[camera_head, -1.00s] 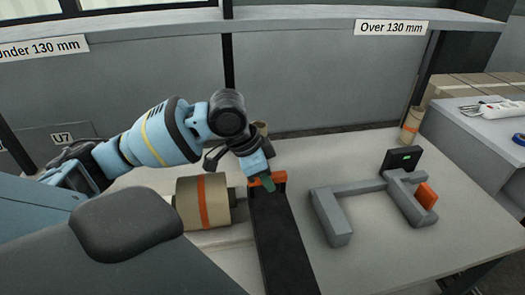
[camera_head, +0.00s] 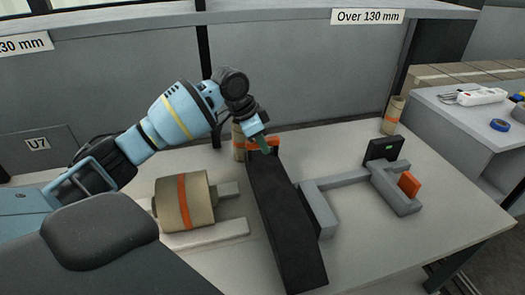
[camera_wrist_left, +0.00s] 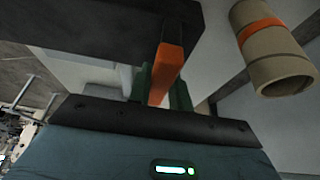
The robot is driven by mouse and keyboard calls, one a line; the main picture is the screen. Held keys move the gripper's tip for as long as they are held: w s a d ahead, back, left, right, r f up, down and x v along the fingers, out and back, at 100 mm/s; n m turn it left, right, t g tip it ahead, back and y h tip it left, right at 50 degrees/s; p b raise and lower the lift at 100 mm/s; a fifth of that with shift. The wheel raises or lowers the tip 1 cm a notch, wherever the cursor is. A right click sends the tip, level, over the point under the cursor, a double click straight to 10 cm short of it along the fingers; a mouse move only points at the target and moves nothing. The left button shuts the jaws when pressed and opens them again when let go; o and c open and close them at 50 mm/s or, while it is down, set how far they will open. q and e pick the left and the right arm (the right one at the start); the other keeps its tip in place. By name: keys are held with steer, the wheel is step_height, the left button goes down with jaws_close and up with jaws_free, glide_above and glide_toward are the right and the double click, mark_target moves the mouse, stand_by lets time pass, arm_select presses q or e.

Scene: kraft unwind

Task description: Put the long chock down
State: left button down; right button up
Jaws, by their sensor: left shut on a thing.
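The long chock is a long black bar (camera_head: 282,215) with an orange grip (camera_head: 266,145) at its far end. My left gripper (camera_head: 264,143) is shut on the orange grip. In the left wrist view, the green fingers (camera_wrist_left: 160,85) close around the orange grip (camera_wrist_left: 167,68), and the dark bar (camera_wrist_left: 110,25) crosses the top. The bar stretches from the gripper toward the front of the table, between the roll and the grey gauge. I cannot tell whether it touches the tabletop. My right gripper is not in view.
A brown roll (camera_head: 185,202) with an orange band lies left of the bar on a pale support (camera_head: 215,236). A grey gauge (camera_head: 345,182) with a dark display stands close on the right. Cardboard tubes stand behind (camera_head: 238,142) and back right (camera_head: 394,115). The front right tabletop is clear.

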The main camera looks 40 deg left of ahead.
mark_target(262, 156)
arm_select(q)
steer(key=shift+r, duration=0.15)
steer(key=shift+w+a, duration=0.1)
steer(key=shift+w, duration=0.1)
steer(key=shift+w+f, duration=0.1)
steer(key=shift+f, duration=1.7)
steer(key=c, duration=1.3)
jaws_free()
steer(key=shift+f, duration=0.1)
